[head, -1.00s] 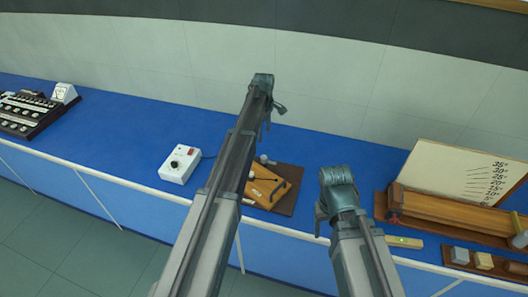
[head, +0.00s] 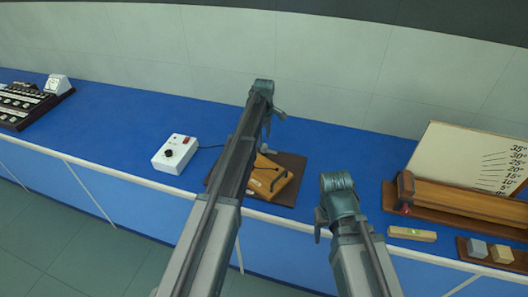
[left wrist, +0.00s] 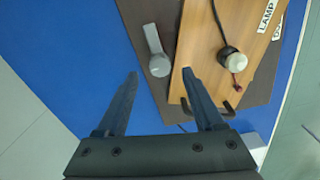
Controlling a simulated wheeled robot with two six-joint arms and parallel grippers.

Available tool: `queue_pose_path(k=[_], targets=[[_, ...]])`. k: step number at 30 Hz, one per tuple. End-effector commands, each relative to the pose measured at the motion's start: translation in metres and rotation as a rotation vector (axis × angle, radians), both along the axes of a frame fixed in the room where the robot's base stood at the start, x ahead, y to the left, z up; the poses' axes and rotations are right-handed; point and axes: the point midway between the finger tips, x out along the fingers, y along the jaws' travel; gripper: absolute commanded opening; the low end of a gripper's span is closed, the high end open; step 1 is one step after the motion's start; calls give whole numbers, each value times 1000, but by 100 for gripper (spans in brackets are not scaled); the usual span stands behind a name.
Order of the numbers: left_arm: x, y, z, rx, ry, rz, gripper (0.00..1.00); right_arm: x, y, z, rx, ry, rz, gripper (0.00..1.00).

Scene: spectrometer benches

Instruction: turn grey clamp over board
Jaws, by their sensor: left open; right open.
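The grey clamp (left wrist: 158,64) shows in the left wrist view as a round end with a short flat arm. It lies over the dark mat (left wrist: 165,15), beside the wooden board (left wrist: 208,65), with its arm pointing away from me. My left gripper (left wrist: 159,75) is open, and the clamp's round end appears between and beyond its fingertips. Nothing is held. In the head view my left gripper (head: 270,118) hangs above the board (head: 276,178), and my arm hides the board's left part. My right gripper (head: 322,222) is open and empty, to the right of the board.
On the board are a white knob (left wrist: 234,62) with a cable and a LAMP label. A white switch box (head: 174,154) stands left of the board. A wooden apparatus with an angle scale (head: 465,160) stands at the right. Blue bench top is clear behind the board.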

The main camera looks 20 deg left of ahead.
Motion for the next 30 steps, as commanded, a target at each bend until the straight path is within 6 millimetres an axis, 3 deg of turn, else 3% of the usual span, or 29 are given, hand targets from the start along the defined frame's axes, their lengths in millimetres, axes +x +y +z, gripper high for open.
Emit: queue_pose_path(k=[1, 6, 19, 30], targets=[[0, 0, -16, 0, 0, 0, 69, 0, 0, -15, 0, 0, 0, 64], [0, 0, -35, 0, 0, 0, 69, 0, 0, -35, 0, 0, 0, 64], [0, 0, -40, 0, 0, 0, 69, 0, 0, -40, 0, 0, 0, 64], [0, 0, -40, 0, 0, 0, 3, 0, 0, -40, 0, 0, 0, 64]])
